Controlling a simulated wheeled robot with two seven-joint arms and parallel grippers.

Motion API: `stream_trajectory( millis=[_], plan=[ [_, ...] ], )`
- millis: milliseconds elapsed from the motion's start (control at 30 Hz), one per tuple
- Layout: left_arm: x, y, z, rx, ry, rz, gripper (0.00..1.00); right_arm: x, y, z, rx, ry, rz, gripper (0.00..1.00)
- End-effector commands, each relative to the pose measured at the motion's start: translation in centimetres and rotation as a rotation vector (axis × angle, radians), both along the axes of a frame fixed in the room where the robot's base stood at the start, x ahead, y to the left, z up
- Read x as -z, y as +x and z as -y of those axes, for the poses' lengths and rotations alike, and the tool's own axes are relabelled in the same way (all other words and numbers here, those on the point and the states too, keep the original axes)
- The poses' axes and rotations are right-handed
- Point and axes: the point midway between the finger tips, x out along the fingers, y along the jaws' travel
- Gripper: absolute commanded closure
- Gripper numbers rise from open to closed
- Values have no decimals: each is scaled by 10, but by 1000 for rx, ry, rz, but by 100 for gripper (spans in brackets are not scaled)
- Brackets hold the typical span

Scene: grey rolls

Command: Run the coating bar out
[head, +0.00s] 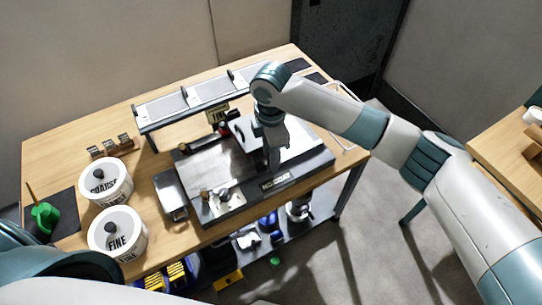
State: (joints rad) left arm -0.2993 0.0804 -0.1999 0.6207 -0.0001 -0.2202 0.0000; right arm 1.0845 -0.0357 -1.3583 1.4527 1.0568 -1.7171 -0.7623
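A flat coating machine with a dark base (318,167) sits on the wooden table. A grey metal plate (205,160) covers its left part, and a white sheet (303,147) lies on its right part. My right gripper (273,163) points down over the middle of the machine, between plate and sheet. Its fingers are small and dark, so I cannot tell whether they hold anything. I cannot make out the coating bar clearly; the gripper and wrist cover that area. My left arm shows only at the lower left corner, with its gripper out of view.
A raised rack with grey panels (207,91) stands behind the machine, with a FINE sign (218,115) below. White COARSE (106,181) and FINE (117,236) tubs stand left, near a green object (44,218). A grey box (171,196) sits beside the machine.

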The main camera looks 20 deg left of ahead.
Motion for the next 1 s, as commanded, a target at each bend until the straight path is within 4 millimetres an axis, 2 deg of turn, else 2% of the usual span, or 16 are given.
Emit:
stream_trajectory(
  millis=[267, 700, 833, 1000],
  plan=[
    [17, 0, 0, 0, 0, 0, 33, -41, 1, -1, -3, 1, 5, 64],
    [42, 0, 0, 0, 0, 0, 33, -128, 0, -1, -3, 1, 4, 64],
    [46, 0, 0, 0, 0, 0, 33, -146, 0, -1, -2, 1, 3, 64],
    [48, 0, 1, 0, -1, 0, 33, -160, 0, -1, -1, 1, 2, 64]
  ],
)
